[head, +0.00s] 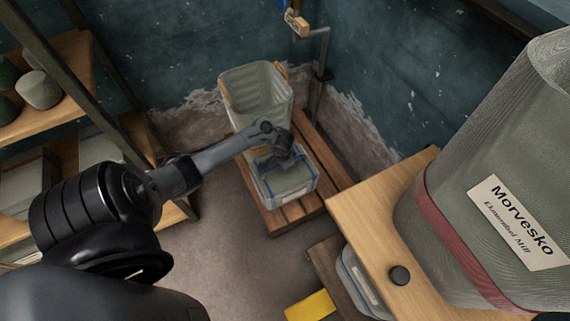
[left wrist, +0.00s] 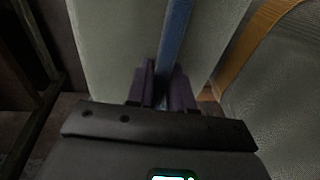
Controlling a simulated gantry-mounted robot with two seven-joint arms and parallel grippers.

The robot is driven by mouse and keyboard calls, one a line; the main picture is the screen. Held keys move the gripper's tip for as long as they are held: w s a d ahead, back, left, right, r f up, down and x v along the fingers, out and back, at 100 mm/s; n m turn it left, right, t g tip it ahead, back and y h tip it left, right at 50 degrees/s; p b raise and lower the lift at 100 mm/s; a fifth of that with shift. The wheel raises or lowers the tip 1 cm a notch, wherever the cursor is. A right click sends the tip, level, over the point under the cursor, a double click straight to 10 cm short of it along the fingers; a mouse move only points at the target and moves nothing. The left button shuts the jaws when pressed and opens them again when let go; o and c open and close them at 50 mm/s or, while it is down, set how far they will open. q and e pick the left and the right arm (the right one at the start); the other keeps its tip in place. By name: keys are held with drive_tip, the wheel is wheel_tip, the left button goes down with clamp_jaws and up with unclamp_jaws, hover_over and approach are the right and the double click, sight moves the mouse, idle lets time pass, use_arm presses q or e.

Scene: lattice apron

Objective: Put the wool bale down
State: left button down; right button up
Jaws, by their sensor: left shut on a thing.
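The wool bale (head: 287,182) is a grey-green block with blue strapping, over the slatted wooden pallet (head: 318,152) in the head view. My left gripper (head: 279,160) is at the top of the bale. In the left wrist view, the gripper (left wrist: 164,88) is shut on the blue strap (left wrist: 175,40) that runs along the bale's pale face (left wrist: 120,50). The bale looks level, low over the pallet's front part; whether its underside touches the slats I cannot tell. The gripper hides part of its top. My right gripper is not in view.
A grey bale with orange straps (head: 256,95) stands close behind on the pallet; it also shows in the left wrist view (left wrist: 280,75). Shelves (head: 70,65) stand left. A wooden table (head: 375,205) with a large labelled sack (head: 490,190) stands right. A metal post (head: 319,85) rises behind the pallet.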

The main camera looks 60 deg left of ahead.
sight(284, 174)
use_arm(q)
drive_tip(key=shift+w+f+b, duration=0.1)
drive_tip(key=shift+f+b, duration=1.4)
drive_tip(key=shift+f, duration=0.2)
drive_tip(key=c, duration=1.3)
unclamp_jaws()
drive_tip(key=shift+f, duration=0.15)
drive_tip(key=o, duration=0.3)
drive_tip(key=shift+a, duration=0.1)
